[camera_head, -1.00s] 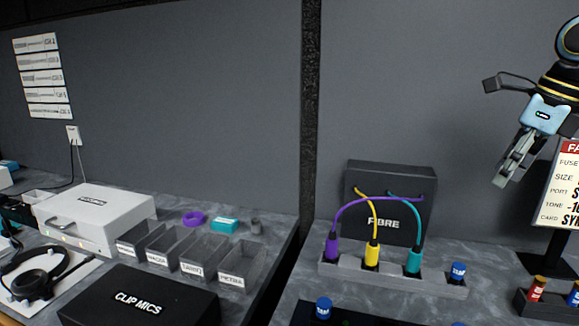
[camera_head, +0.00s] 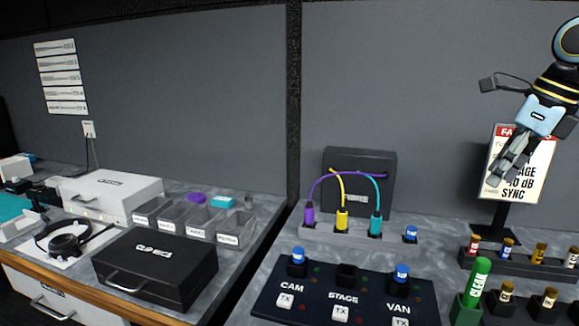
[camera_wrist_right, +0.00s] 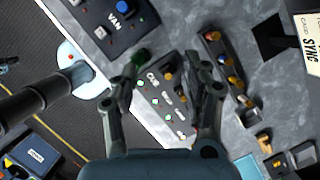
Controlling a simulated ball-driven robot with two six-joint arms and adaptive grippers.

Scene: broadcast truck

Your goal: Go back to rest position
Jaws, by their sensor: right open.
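My right gripper (camera_head: 508,165) is raised at the right of the head view, in front of the sign, and points down to the left. Its jaws are open with nothing between them. In the right wrist view my right gripper (camera_wrist_right: 170,95) shows both fingers spread above the counter, with a small labelled panel (camera_wrist_right: 165,105) below them. My left gripper is in neither view.
The sign (camera_head: 535,165) stands behind my right gripper. Below are a fuse rack (camera_head: 520,262), a green cylinder (camera_head: 477,278), the CAM/STAGE/VAN panel (camera_head: 340,295) and the fibre box (camera_head: 345,160) with three cables. A clip mics case (camera_head: 150,265) and headset (camera_head: 65,240) lie left.

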